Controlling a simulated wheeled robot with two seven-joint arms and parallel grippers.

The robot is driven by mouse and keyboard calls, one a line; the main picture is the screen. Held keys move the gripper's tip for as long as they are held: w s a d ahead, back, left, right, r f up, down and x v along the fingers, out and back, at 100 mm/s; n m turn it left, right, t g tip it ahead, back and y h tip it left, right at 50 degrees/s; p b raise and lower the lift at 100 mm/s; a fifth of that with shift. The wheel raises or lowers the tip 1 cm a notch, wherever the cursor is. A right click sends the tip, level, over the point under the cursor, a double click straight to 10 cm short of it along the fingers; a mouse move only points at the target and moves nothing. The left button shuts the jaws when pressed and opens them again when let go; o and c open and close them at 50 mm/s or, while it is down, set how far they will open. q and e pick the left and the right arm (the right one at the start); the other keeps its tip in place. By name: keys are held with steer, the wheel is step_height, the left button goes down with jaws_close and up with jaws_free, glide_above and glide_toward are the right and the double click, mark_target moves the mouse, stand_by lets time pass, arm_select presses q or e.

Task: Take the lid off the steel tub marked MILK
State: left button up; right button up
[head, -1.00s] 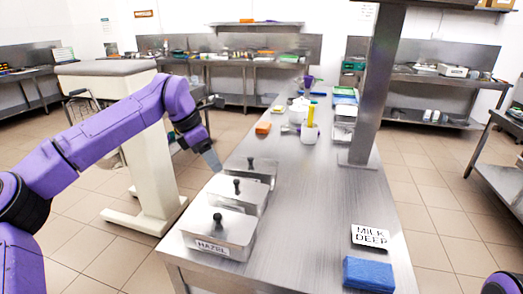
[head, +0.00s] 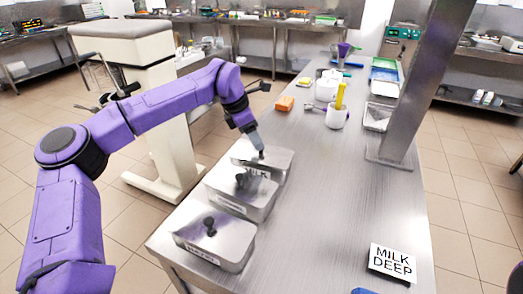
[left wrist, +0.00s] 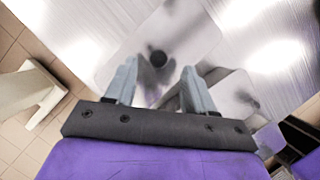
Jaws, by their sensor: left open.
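Three lidded steel tubs stand in a row along the left side of the steel table. The farthest, the MILK tub (head: 277,168), has its lid on, with MILK readable on its near side. Its dark round knob shows in the left wrist view (left wrist: 157,58), just beyond and between the fingertips. My left gripper (head: 258,143) points down at this lid from above; its open fingers (left wrist: 158,72) hold nothing. Whether they touch the knob I cannot tell. The middle tub (head: 240,195) and the nearest tub (head: 215,240) also have lids with dark knobs. My right gripper is out of view.
A MILK DEEP card (head: 392,262) lies at the table's near right. A steel post (head: 408,95) rises on the right. An orange block (head: 285,103) and a white container with a yellow item (head: 337,117) stand farther back. The table's middle is clear.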

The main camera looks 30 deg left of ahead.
arm_select(q)
steer(key=x, duration=0.3)
steer(key=shift+w+f, duration=0.15)
steer(key=shift+w, duration=0.1)
jaws_close()
steer(key=shift+p, duration=0.35)
